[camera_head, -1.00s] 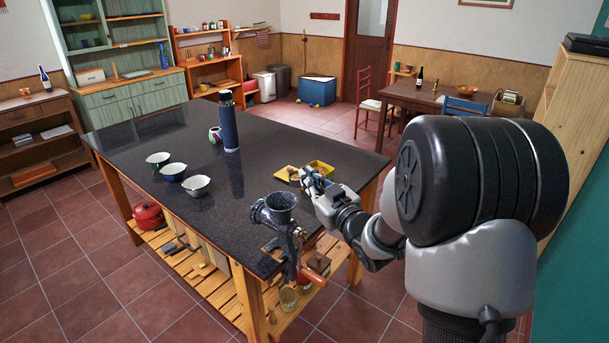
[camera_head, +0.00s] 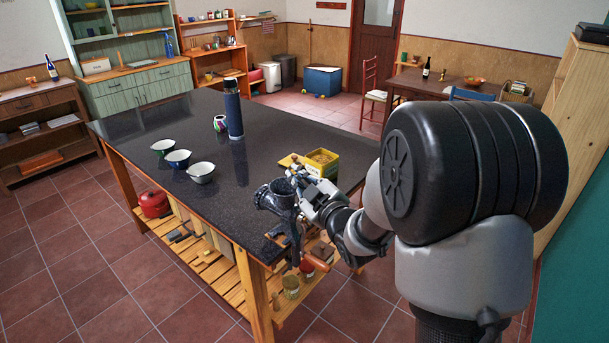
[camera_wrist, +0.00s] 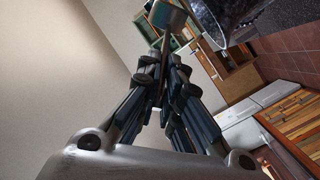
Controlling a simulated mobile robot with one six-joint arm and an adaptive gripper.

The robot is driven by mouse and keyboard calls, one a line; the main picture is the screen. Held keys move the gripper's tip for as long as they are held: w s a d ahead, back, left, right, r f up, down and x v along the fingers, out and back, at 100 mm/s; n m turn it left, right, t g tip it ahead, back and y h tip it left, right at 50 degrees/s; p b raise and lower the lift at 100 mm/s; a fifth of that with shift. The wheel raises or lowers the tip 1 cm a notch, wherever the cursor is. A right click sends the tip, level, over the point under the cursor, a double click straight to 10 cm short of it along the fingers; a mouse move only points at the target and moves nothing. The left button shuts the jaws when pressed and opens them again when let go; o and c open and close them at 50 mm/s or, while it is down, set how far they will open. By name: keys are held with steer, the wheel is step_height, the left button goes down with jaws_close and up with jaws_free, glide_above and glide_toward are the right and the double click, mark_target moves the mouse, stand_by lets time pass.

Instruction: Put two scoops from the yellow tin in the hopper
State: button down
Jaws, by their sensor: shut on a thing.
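The yellow tin (camera_head: 322,164) stands open on the dark counter near its right edge, with tan grainy contents in it. The hopper (camera_head: 272,197) is the dark speckled funnel on top of a grinder clamped at the counter's near corner. My gripper (camera_head: 303,182) is beside the hopper's upper right, between it and the tin. In the wrist view its fingers (camera_wrist: 162,62) are closed on a thin handle. The scoop's contents cannot be seen.
A yellow flat piece (camera_head: 290,160) lies left of the tin. A dark blue flask (camera_head: 233,112) and a patterned cup (camera_head: 220,123) stand farther back. Several enamel bowls (camera_head: 201,172) are at left. The grinder's wooden-handled crank (camera_head: 316,262) hangs below the counter edge.

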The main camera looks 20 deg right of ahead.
steer(key=a+f+n+h+b, duration=0.2)
steer(key=a+f+n+b, duration=0.3)
steer(key=n, duration=0.9)
steer(key=shift+s+a+b, duration=0.15)
steer(key=shift+s+b, duration=0.1)
steer(key=shift+b, duration=0.3)
stand_by(0.7)
steer(key=shift+r+n, duration=0.1)
steer(key=shift+n, duration=0.3)
steer(key=shift+b, duration=0.35)
steer(key=d+r+m+y+p, duration=0.1)
steer(key=d+r+m+p, duration=0.1)
steer(key=m, duration=0.8)
steer(key=d+r+m+y+p, duration=0.1)
steer(key=d+r+m, duration=0.4)
steer(key=m, duration=0.5)
steer(key=d+p, duration=0.1)
steer(key=d, duration=0.1)
steer(key=shift+w+d+r+m+t, duration=0.15)
steer(key=shift+w+d+m+t, duration=0.15)
steer(key=shift+w, duration=0.1)
